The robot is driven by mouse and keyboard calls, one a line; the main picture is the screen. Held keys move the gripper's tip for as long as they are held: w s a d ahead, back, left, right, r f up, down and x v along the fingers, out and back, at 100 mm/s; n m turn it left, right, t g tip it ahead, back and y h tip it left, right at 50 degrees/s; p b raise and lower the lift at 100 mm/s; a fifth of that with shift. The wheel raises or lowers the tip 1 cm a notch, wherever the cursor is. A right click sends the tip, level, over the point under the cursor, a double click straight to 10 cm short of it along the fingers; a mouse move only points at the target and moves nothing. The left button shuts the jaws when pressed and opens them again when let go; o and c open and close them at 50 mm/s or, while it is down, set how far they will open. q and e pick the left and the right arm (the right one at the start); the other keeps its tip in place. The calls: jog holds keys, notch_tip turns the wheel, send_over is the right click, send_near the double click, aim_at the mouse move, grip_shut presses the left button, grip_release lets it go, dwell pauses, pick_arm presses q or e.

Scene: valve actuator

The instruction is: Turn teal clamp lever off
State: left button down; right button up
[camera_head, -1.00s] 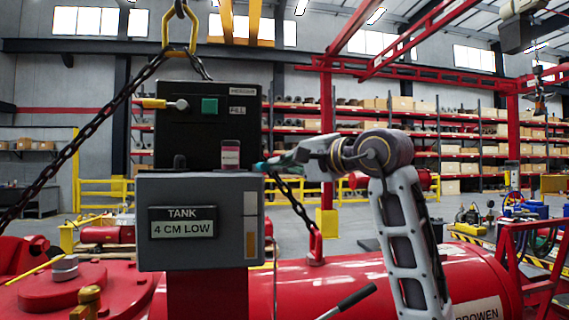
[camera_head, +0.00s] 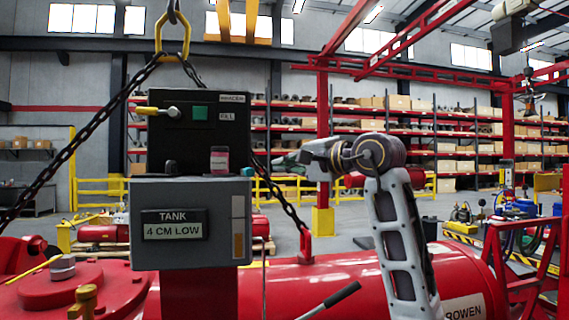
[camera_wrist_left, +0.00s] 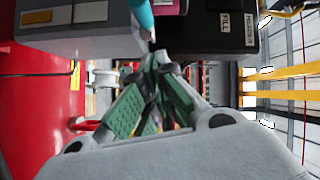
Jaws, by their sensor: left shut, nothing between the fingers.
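The teal clamp lever (camera_head: 247,171) shows as a small teal end at the top right edge of the grey tank box (camera_head: 222,192). In the left wrist view it is a teal bar (camera_wrist_left: 142,12) at the top edge, beyond my fingertips. My left gripper (camera_head: 274,160) is to the right of the lever, with a small gap between them. In the left wrist view its green-padded fingers (camera_wrist_left: 156,58) are together at the tips and hold nothing. The lever's pivot and most of its length are hidden. My right gripper is not in view.
A black box (camera_head: 205,130) with a green button (camera_head: 199,113) and a yellow-handled lever (camera_head: 157,111) stands above the grey box. Chains (camera_head: 80,150) slant down both sides. A red tank (camera_head: 350,275) lies below.

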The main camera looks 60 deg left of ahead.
pick_arm(q)
jog(key=d+b, duration=0.1)
jog(key=d, duration=0.8)
jog(key=shift+w+d+r+b, duration=0.15)
jog(key=shift+r+b, duration=0.1)
jog(key=shift+b, duration=0.1)
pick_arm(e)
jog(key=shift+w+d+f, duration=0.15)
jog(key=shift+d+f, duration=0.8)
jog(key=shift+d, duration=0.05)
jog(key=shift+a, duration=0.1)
